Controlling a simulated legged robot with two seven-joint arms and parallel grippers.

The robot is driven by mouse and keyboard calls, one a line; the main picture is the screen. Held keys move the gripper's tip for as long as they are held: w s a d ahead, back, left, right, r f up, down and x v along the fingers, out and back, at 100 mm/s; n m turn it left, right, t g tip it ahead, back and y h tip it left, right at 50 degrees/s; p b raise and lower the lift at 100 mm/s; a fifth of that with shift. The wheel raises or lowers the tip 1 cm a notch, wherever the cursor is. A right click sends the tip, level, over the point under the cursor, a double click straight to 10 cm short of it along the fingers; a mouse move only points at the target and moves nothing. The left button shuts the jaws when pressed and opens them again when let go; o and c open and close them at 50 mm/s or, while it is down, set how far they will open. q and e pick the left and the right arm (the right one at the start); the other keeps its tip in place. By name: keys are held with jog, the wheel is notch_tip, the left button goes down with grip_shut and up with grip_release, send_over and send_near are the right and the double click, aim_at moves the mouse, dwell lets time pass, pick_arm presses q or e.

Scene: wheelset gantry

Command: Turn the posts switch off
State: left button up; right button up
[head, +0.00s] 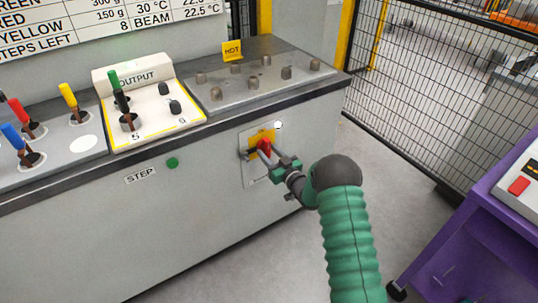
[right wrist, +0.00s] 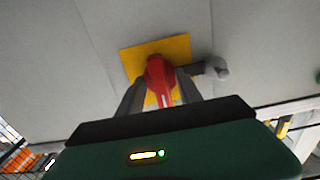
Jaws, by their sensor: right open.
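A rotary switch with a red handle (head: 264,146) on a yellow plate is mounted on the front face of the grey cabinet, below the metal top with several short posts. In the right wrist view the red handle (right wrist: 156,72) stands out from the yellow plate (right wrist: 179,49). My right gripper (head: 268,157) is at the switch, its fingers open, one on each side of the red handle. The right wrist view shows the fingers (right wrist: 158,92) flanking the handle; whether they touch it I cannot tell. The fingertips partly hide the switch. My left gripper is out of view.
A panel marked OUTPUT (head: 152,88) and several coloured levers stand on the cabinet top. A yellow HOT sign (head: 232,50) is behind the posts. A grey knob (right wrist: 215,69) sits beside the switch. A purple cabinet (head: 460,235) and mesh fence (head: 430,90) are at right.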

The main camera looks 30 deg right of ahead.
grip_shut()
dwell(1.4)
